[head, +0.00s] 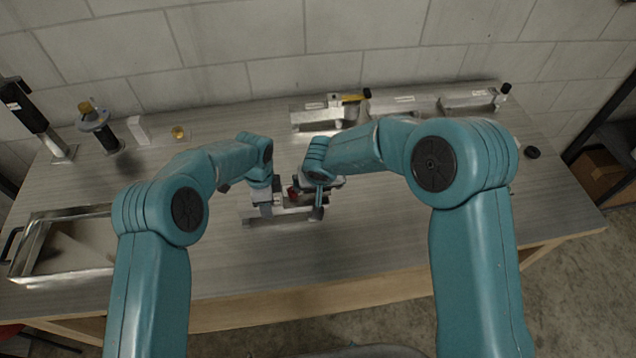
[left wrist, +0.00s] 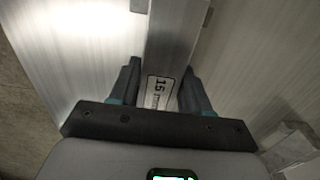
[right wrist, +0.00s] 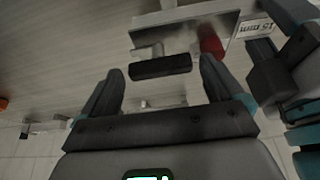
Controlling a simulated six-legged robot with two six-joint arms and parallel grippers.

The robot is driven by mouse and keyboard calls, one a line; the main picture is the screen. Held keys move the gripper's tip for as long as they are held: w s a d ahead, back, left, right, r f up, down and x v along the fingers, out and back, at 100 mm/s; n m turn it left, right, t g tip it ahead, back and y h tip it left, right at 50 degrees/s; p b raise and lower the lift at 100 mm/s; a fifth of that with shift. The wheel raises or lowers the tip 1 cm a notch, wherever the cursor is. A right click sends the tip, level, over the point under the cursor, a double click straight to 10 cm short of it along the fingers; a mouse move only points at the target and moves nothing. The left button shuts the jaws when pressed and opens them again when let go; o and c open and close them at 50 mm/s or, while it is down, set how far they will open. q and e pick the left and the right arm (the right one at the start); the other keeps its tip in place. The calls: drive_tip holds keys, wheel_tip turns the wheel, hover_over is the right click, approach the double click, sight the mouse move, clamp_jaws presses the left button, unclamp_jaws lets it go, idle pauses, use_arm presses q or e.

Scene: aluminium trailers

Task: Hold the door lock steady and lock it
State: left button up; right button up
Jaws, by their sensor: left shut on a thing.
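The door lock (head: 292,213) is an aluminium piece lying on the middle of the table, partly hidden by my grippers. My left gripper (head: 266,208) is shut on its bar. In the left wrist view the fingers (left wrist: 162,85) sit on both sides of the bar, at a "15 mm" label (left wrist: 158,92). My right gripper (head: 318,196) is over the right part of the lock. In the right wrist view its fingers (right wrist: 160,72) are wide apart, with the lock's black handle (right wrist: 160,66) across the space at the tips. A red part (right wrist: 210,42) is beside the handle.
Several aluminium latches, one with a yellow handle (head: 350,98), lie along the back near the wall. A metal tray (head: 32,250) is at the left edge. A black-and-metal stand (head: 100,130), a white block (head: 138,130) and a yellow ring (head: 178,133) stand back left. The front table is clear.

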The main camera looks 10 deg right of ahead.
drive_tip(key=shift+r, duration=0.15)
drive_tip(key=v, duration=1.1)
drive_tip(key=shift+s+r, duration=0.15)
drive_tip(key=shift+r, duration=0.25)
use_arm(q)
drive_tip(key=o, duration=1.4)
drive_tip(key=shift+r, duration=0.1)
